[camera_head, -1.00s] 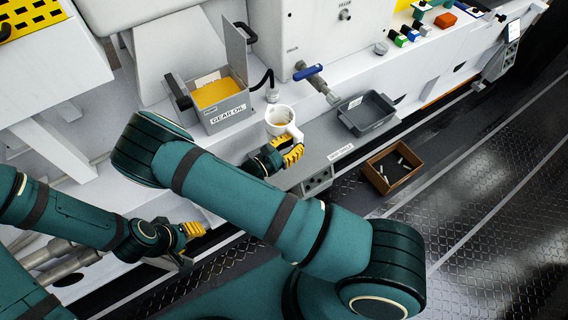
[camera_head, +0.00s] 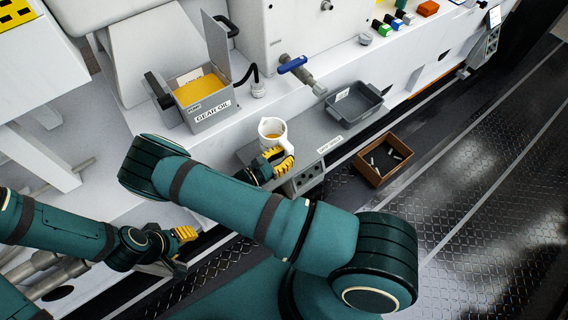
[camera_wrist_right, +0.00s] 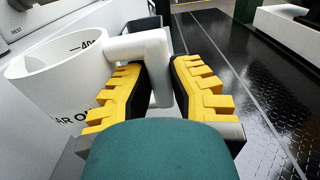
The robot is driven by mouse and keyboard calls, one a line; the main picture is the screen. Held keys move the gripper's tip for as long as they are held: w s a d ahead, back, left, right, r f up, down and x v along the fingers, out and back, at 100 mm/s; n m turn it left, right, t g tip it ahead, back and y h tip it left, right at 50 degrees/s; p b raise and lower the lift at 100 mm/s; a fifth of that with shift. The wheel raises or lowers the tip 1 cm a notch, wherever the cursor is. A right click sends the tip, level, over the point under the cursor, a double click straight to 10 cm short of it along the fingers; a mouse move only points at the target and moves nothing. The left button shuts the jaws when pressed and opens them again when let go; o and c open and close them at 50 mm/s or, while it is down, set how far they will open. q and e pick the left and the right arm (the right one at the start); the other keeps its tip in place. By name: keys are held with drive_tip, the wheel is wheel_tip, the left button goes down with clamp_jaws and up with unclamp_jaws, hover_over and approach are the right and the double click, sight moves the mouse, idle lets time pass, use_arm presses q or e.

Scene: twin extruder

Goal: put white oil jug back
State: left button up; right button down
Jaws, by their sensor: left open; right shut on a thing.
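My right gripper (camera_head: 282,161) is shut on the jug's handle. In the right wrist view the handle (camera_wrist_right: 160,80) sits between the yellow fingers of my right gripper (camera_wrist_right: 160,95), and the jug body (camera_wrist_right: 58,75) hangs to the left. Whether the jug touches the grey shelf (camera_head: 308,151) below cannot be told. My left gripper (camera_head: 184,244) is open and empty at the lower left, well away from the jug.
An open gear oil box (camera_head: 209,114) with yellow oil stands left of the jug. A grey tray (camera_head: 355,108) lies to the right, under a blue-handled valve (camera_head: 293,65). A brown box (camera_head: 384,160) with small parts is lower right. Dark plate floor (camera_head: 480,200) is clear.

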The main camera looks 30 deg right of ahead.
drive_tip(key=shift+f+b, duration=0.5)
drive_tip(key=shift+f, duration=1.55)
drive_tip(key=shift+f, duration=0.1)
drive_tip(key=c, duration=1)
unclamp_jaws()
drive_tip(key=shift+f, duration=0.1)
